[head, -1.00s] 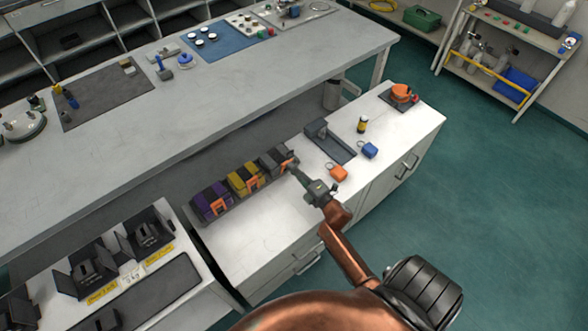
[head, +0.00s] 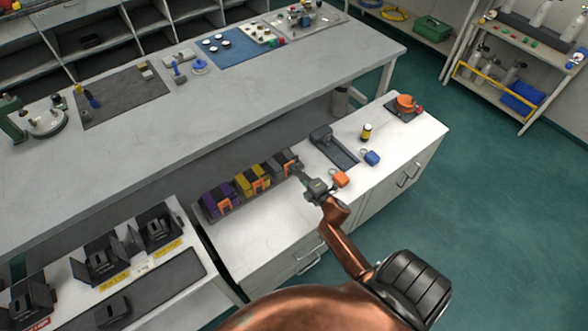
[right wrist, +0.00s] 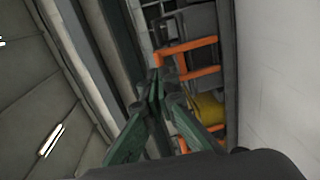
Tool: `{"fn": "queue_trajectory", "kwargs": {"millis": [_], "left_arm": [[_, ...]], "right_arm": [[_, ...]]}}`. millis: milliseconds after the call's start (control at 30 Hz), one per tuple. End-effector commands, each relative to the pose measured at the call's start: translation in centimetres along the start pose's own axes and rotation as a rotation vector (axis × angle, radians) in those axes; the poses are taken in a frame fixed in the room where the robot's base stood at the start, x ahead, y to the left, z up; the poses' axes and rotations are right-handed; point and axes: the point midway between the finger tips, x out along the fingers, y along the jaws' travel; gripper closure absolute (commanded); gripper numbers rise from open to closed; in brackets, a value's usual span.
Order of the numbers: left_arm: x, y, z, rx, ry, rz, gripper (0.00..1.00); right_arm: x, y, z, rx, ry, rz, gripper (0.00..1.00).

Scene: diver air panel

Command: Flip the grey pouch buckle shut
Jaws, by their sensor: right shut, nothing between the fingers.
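The grey pouch (head: 281,162) is the rightmost of the three pouches in a row on the white cabinet top. Its orange buckle (right wrist: 190,46) shows in the right wrist view as an orange frame with bars; whether it is latched I cannot tell. My right gripper (head: 297,172) is shut and empty, its tips close beside the front of the grey pouch. In the right wrist view its green fingers (right wrist: 155,84) meet just left of and below the orange frame. I cannot tell whether they touch it. The gripper hides part of the pouch front. My left gripper is out of view.
A yellow pouch (head: 252,180) and a purple pouch (head: 221,198) stand left of the grey one. An orange tag (head: 341,179), a blue tag (head: 372,158) and a dark tray (head: 344,155) lie to the right. The front left cabinet top is clear.

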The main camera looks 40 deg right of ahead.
Motion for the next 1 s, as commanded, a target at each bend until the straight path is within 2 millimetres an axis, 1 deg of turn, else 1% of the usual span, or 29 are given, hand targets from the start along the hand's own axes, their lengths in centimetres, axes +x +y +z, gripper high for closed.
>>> {"fn": "queue_trajectory", "kwargs": {"millis": [167,233,300,500,600,800,1000], "left_arm": [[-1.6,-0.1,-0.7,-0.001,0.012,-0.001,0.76],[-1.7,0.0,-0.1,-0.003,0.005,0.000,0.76],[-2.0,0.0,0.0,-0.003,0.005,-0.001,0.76],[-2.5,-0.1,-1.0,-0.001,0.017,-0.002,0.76],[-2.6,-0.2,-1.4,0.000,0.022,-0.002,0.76],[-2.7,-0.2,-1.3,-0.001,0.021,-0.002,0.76],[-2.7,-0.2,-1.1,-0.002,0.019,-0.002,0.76]], "right_arm": [[-2.5,0.8,-0.1,0.000,0.000,-0.001,1.00],[-4.3,0.7,0.1,0.000,-0.003,-0.003,1.00],[-5.8,0.9,-0.2,0.000,0.002,-0.003,1.00],[-9.2,1.3,-0.7,-0.001,0.011,-0.002,1.00],[-10.5,1.4,-0.7,-0.001,0.011,-0.002,1.00],[-11.6,1.5,-0.6,-0.001,0.011,-0.001,1.00],[-11.7,1.5,-0.6,-0.001,0.009,-0.001,1.00]]}}
